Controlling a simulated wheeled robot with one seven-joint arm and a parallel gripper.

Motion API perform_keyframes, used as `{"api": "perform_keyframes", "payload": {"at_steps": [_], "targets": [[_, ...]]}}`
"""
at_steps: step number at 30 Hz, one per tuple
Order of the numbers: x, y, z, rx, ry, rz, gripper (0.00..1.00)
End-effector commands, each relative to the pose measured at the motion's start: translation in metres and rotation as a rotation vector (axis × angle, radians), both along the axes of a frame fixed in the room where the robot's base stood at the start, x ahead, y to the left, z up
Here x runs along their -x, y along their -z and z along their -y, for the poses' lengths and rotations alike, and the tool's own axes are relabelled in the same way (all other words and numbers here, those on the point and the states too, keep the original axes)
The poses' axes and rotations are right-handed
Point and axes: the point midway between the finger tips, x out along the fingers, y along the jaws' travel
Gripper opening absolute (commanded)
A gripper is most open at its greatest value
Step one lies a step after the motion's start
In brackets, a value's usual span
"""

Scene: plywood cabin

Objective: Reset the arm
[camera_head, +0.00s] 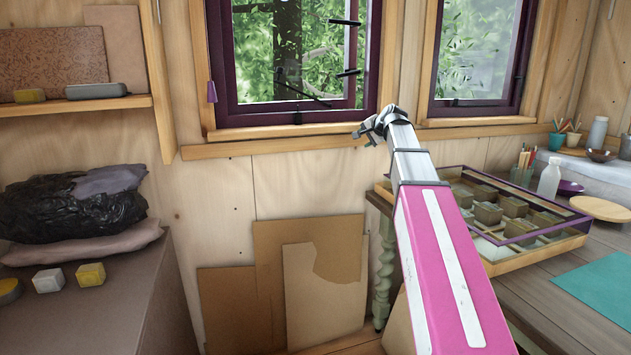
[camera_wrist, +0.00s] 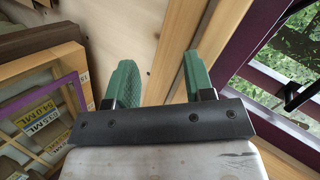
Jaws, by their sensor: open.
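My arm, pink and white, reaches out over the right side of the room towards the wall below the window in the head view. My gripper (camera_head: 368,132) is at its far end, just in front of the wooden window sill (camera_head: 285,145). In the wrist view my gripper (camera_wrist: 158,85) shows two green fingers set wide apart. It is open, with nothing between the fingers. The plywood wall and window trim show beyond them.
A glass-topped case (camera_head: 545,238) with small compartments lies on the right table (camera_head: 540,295), close beside my arm. Cups and a bottle (camera_head: 549,178) stand behind it. On the left are a shelf (camera_head: 70,107) and a counter holding a black bag (camera_head: 70,212). Boards (camera_head: 325,290) lean on the wall.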

Motion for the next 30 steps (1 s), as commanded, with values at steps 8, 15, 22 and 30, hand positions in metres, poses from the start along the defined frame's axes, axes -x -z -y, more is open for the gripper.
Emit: {"api": "perform_keyframes", "payload": {"at_steps": [8,15,22,30], "targets": [[0.050,0.146,-0.006,0.197,-0.092,-0.147,0.48],[0.106,0.253,-0.009,0.354,-0.200,-0.273,0.48],[0.171,0.343,-0.008,0.493,-0.321,-0.396,0.48],[0.260,0.429,-0.005,0.643,-0.490,-0.542,0.48]]}}
